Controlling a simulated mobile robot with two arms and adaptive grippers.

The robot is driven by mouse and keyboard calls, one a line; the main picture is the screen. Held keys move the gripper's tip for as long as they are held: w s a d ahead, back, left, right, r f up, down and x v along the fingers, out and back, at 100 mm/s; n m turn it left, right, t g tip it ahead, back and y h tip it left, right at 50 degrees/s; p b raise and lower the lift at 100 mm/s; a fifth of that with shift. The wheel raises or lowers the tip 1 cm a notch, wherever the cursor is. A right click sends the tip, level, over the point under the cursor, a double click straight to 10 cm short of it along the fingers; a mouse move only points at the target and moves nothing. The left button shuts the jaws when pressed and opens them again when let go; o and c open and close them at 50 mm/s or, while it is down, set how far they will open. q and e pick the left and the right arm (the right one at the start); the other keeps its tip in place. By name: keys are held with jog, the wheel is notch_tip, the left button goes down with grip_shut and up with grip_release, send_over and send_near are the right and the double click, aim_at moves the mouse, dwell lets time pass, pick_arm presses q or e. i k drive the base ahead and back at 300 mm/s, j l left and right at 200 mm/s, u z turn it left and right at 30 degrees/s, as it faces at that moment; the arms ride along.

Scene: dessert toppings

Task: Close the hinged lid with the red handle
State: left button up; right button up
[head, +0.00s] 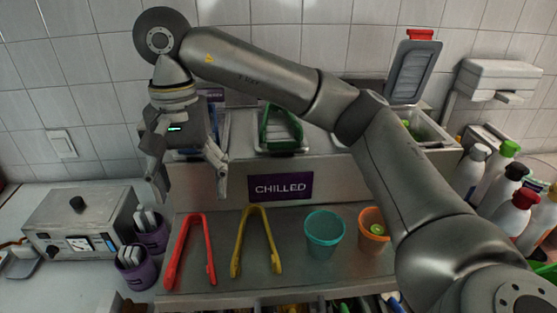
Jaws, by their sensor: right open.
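The hinged lid (413,72) is a grey panel standing open and upright at the back right of the chilled unit, with its red handle (420,34) at the top. The open bin (430,130) below it shows some green contents. My right gripper (190,187) is open and empty, pointing down at the left end of the unit, far to the left of the lid. My right arm reaches across from the lower right and passes in front of part of the unit. My left gripper is not in view.
Red tongs (172,265), yellow tongs (239,250), a teal cup (324,232) and an orange cup (371,238) are on the counter. A green-framed item (266,130) rests on the unit. Several bottles (515,215) crowd the right. A metal appliance (80,215) stands left.

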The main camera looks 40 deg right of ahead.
aim_at(415, 59)
jog(key=z, duration=1.3)
